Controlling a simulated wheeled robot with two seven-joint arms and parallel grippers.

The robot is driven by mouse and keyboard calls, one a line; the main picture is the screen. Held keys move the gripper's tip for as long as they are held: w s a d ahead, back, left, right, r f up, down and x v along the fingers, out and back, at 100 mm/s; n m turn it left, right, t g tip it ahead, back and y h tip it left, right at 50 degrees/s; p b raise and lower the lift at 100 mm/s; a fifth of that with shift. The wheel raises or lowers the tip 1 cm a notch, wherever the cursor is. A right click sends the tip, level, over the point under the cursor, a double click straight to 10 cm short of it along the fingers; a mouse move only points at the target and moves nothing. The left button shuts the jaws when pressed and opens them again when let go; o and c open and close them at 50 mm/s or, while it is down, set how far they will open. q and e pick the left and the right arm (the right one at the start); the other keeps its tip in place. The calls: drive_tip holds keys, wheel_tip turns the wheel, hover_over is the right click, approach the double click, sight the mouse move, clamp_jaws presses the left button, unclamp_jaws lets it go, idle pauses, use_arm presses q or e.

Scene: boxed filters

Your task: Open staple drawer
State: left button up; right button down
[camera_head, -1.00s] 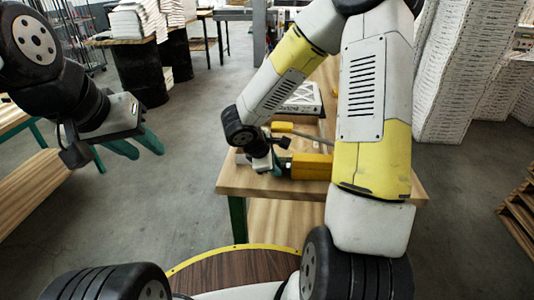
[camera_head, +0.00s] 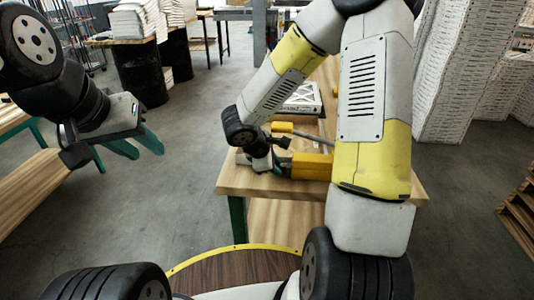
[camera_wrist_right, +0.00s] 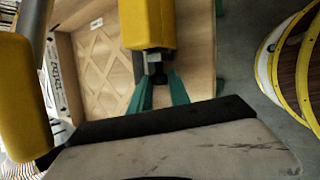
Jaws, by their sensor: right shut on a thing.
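A yellow stapler-like tool (camera_head: 312,167) lies on the wooden table near its front edge. My right arm hides part of it. In the right wrist view its yellow block (camera_wrist_right: 148,24) has a small dark metal end piece (camera_wrist_right: 155,68). My right gripper (camera_wrist_right: 161,92) has its teal fingers on either side of this end piece and is shut on it. In the head view my right gripper (camera_head: 279,166) is at the left end of the yellow block. No open drawer can be made out. My left gripper (camera_head: 137,147) is open and empty, off the table to the left.
The wooden table (camera_head: 234,181) carries a framed filter (camera_head: 303,100) behind the tool. A second wooden bench (camera_head: 35,185) stands at the left. Tall stacks of white boxes (camera_head: 465,70) stand at the right, with a pallet (camera_head: 520,215) in front. Open floor lies between the benches.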

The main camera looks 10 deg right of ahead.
drive_tip(key=shift+w, duration=0.1)
drive_tip(key=w+a, duration=0.3)
drive_tip(key=a, duration=0.8)
drive_tip(key=w+a, duration=0.3)
drive_tip(key=a, duration=0.8)
drive_tip(key=shift+w, duration=0.15)
drive_tip(key=c, duration=1.5)
unclamp_jaws()
drive_tip(key=v, duration=0.7)
drive_tip(key=shift+a+r, duration=0.15)
drive_tip(key=shift+r, duration=0.2)
